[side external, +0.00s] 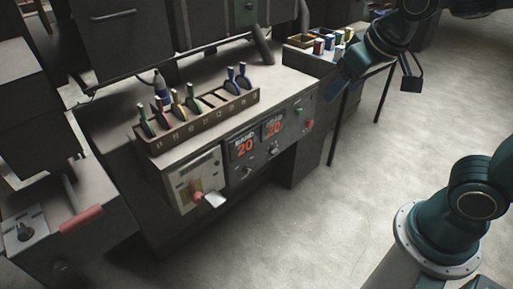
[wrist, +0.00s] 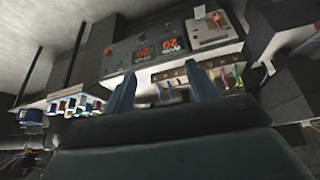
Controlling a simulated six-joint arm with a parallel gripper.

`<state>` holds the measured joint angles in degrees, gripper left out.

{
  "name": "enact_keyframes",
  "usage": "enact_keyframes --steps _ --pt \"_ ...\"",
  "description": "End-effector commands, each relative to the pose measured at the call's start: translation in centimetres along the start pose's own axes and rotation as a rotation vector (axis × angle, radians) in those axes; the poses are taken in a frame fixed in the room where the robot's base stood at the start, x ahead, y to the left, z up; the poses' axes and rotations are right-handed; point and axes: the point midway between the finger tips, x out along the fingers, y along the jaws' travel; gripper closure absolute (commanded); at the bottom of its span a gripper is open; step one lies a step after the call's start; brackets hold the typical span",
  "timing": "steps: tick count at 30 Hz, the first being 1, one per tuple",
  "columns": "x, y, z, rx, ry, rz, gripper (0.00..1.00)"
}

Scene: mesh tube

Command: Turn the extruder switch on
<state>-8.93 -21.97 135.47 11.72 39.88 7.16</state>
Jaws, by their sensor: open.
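The extruder's front panel (side external: 268,132) has two red "20" readouts with small knobs below them. A green button (side external: 299,113) and a red button (side external: 310,125) sit at its right end. A light switch box (side external: 197,178) with a red knob (side external: 197,198) is at the panel's left end. I cannot tell which control is the extruder switch. The wrist view shows the panel (wrist: 128,58) and switch box (wrist: 212,36) upside down. My gripper (side external: 337,88) is open and empty, apart from the panel, to its upper right; its blue fingers (wrist: 163,88) show in the wrist view.
A labelled rack (side external: 205,122) with several coloured-handled tools stands on the bench above the panel. Small coloured containers (side external: 325,43) sit on a side table. A lever with a red grip (side external: 82,219) and a knob box (side external: 25,234) are at the lower left. The floor before the panel is clear.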

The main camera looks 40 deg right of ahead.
Motion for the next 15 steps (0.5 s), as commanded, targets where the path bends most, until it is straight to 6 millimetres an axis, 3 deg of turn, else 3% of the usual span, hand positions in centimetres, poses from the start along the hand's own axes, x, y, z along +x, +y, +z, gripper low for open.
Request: enact_keyframes --steps 15 --pt "8.6 -4.0 -6.4 0.04 0.033 0.144 0.43"
